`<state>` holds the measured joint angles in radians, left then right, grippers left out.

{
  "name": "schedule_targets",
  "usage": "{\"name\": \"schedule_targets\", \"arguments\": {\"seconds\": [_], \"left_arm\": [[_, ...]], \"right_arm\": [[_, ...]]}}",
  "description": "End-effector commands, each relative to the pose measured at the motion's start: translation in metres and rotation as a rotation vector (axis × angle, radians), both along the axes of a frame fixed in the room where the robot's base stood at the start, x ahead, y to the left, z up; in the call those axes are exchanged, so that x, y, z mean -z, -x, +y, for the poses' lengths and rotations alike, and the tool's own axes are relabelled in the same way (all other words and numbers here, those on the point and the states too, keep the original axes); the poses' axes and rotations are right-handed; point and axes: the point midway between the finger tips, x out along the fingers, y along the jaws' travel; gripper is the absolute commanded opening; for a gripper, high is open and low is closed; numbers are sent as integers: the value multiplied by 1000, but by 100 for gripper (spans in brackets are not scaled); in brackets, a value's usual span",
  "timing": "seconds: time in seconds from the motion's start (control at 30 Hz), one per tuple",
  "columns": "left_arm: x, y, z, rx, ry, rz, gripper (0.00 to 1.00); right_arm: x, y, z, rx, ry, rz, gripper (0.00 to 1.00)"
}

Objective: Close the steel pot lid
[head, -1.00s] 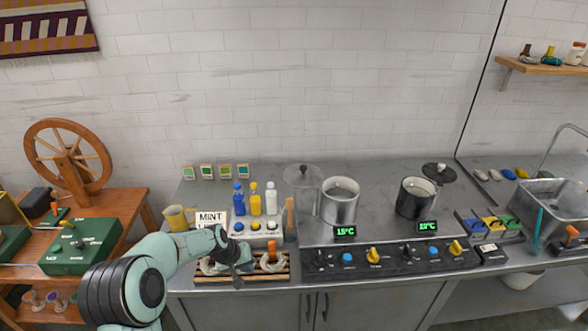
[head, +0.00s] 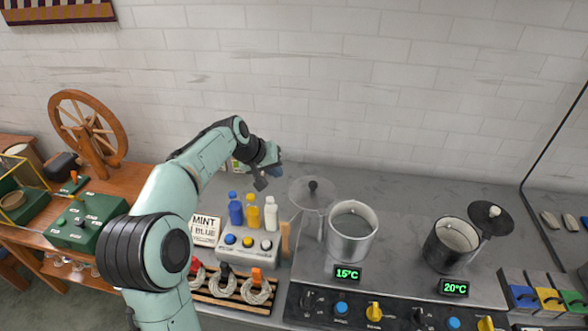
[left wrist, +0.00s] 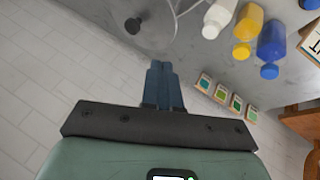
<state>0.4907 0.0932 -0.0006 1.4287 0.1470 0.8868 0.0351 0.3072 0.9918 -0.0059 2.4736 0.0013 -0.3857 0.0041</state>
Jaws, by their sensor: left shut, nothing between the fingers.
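The steel pot (head: 352,245) stands on the stove top, uncovered, with liquid inside and a 15°C display in front. Its see-through grey lid (head: 303,198) with a black knob stands raised at the pot's left rim, open. In the left wrist view the black lid knob (left wrist: 133,25) shows at the top, with part of the lid's clear rim beside it. My left gripper (head: 276,170) is shut and empty, in the air left of and behind the raised lid, apart from it. Its blue-grey fingers (left wrist: 163,72) are together in the left wrist view. My right gripper is out of view.
A dark pot (head: 450,246) with its own raised lid (head: 490,217) stands to the right. Blue, yellow and white bottles (head: 253,212) stand left of the steel pot, near a button box (head: 247,242). The wall is close behind; the counter behind the pots is clear.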

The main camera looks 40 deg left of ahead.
Motion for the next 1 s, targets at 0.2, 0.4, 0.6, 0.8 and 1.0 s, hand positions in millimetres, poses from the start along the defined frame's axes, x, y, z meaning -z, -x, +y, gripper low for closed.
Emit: {"name": "schedule_targets", "arguments": {"seconds": [0.2, 0.4, 0.6, 0.8, 1.0], "left_arm": [[37, -25, -3, 2, 3, 4, 0], [71, -49, -5, 2, 3, 3, 0], [74, -71, -24, 4, 0, -4, 0], [78, -78, -32, 2, -1, -2, 0], [79, -78, -32, 1, -1, 0, 0]], "right_arm": [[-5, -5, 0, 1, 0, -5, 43], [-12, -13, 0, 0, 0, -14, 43], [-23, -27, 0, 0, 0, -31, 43], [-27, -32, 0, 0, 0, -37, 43], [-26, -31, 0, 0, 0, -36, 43]]}}
